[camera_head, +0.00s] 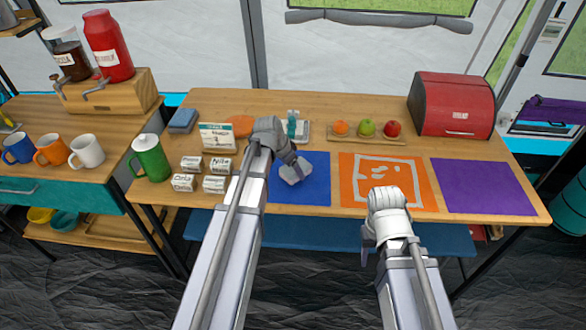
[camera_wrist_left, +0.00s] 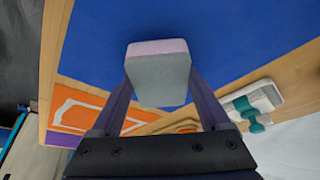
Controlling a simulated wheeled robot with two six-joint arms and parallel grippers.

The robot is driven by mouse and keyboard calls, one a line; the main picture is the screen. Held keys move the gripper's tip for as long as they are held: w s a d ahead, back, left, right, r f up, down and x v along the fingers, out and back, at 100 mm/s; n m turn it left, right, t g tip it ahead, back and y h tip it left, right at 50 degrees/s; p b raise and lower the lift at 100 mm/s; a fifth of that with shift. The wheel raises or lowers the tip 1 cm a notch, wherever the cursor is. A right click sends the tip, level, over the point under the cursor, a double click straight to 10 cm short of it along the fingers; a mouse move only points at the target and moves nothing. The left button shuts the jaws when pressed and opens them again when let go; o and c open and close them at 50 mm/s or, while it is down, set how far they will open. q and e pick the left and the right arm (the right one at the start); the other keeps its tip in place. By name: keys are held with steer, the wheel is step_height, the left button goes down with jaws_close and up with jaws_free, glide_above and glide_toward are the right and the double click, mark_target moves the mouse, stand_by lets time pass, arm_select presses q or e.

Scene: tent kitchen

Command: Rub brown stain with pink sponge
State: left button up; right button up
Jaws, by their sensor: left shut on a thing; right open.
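The sponge (camera_head: 295,173) is a small block with a pink layer and a grey layer. My left gripper (camera_head: 299,164) is shut on it and holds it over the blue mat (camera_head: 312,192). In the left wrist view the sponge (camera_wrist_left: 158,70) sits between the two fingers, its grey side toward the camera and its pink edge at the far side. I cannot tell whether it touches the mat. I cannot make out a brown stain in either view. My right gripper (camera_head: 371,240) is open and empty by the table's front edge, below the orange mat.
The orange mat (camera_head: 428,198) with white markings and the purple mat (camera_head: 485,187) lie to the right. Behind are a fruit tray (camera_head: 366,137) and a red bread box (camera_head: 452,105). Labelled blocks (camera_head: 214,184) and a green mug (camera_head: 151,158) stand left.

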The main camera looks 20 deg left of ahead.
arm_select(q)
steer(key=shift+r+p, duration=1.8)
steer(key=shift+r, duration=0.35)
steer(key=shift+r+p, duration=1.5)
steer(key=shift+r, duration=0.1)
